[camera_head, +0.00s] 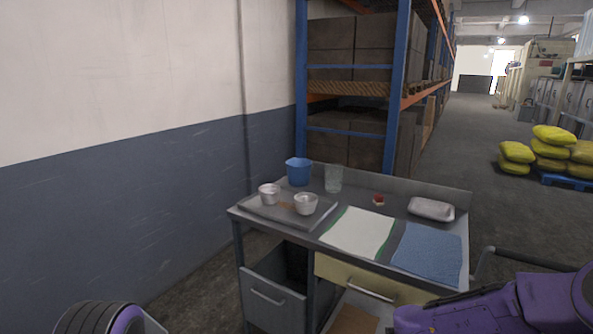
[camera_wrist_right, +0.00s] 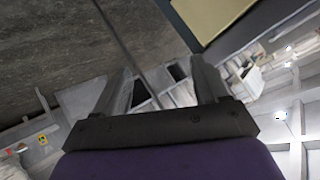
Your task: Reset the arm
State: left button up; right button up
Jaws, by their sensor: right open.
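My right gripper (camera_wrist_right: 160,88) shows in the right wrist view with its two fingers apart and nothing between them. In the head view my purple right arm (camera_head: 500,305) reaches in at the lower right, in front of the workbench, and its gripper cannot be made out there. A part of my left arm (camera_head: 100,318) shows at the bottom left edge of the head view. My left gripper is out of view.
A metal workbench (camera_head: 315,231) stands ahead. On it are a tray (camera_head: 262,213) with two white cups (camera_head: 269,194), a blue cup (camera_head: 298,171), a clear glass (camera_head: 333,178), a white cloth (camera_head: 358,231), a blue cloth (camera_head: 428,252) and a wrapped package (camera_head: 431,209). Shelving stands behind.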

jog(key=s+a+f+n+t+y, duration=0.2)
jog(key=s+a+f+n+y, duration=0.3)
jog(key=s+f, duration=0.9)
jog(key=s+f+n+g, duration=0.2)
jog(key=s+n, duration=0.1)
jog(key=s, duration=0.7)
jog(key=s+a+f+n+g, duration=0.1)
jog(key=s+f+n+g, duration=0.1)
jog(key=s, duration=0.8)
jog(key=shift+s+f+n+y+b, duration=0.35)
jog(key=shift+f+n, duration=0.1)
jog(key=shift+n, duration=0.15)
